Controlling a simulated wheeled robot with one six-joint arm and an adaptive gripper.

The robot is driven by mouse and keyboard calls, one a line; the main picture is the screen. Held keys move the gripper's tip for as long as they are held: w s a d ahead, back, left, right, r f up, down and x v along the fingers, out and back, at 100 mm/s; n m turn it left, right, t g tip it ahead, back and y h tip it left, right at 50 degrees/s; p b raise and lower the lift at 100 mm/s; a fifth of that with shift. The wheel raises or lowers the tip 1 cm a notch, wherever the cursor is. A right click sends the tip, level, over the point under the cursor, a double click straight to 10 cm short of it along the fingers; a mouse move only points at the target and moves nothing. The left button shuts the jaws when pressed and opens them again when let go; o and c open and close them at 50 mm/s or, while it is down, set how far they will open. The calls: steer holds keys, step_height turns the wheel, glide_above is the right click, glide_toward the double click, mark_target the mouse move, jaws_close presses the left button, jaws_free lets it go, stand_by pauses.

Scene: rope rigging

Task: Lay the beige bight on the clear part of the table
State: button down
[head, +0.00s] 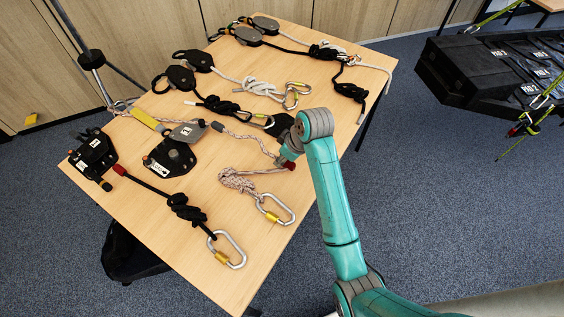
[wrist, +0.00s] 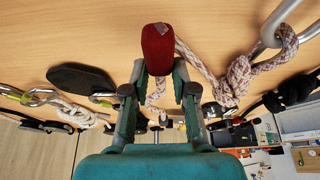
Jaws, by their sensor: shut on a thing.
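The beige speckled rope (head: 237,181) lies on the table (head: 190,268), with a knot beside a silver carabiner (head: 276,209). The knot also shows at the right of the wrist view (wrist: 238,78). A strand runs from the knot to a dark red sleeve at the rope's end (wrist: 158,48). My gripper (head: 287,161) is near the table's right edge, and in the wrist view its fingers (wrist: 159,76) are shut on the red sleeve. The head view shows only a little red under the gripper. I cannot tell whether the sleeve touches the table.
A black rope (head: 184,208) with a carabiner (head: 227,249) lies at front left. Black devices (head: 170,157) stand behind it. Pulleys (head: 182,77) and a white knotted rope (head: 262,88) lie farther back. Bare wood shows between the two carabiners and along the front edge.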

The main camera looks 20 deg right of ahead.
steer(key=shift+f, duration=1.7)
steer(key=c, duration=0.9)
jaws_free()
steer(key=shift+c, duration=0.2)
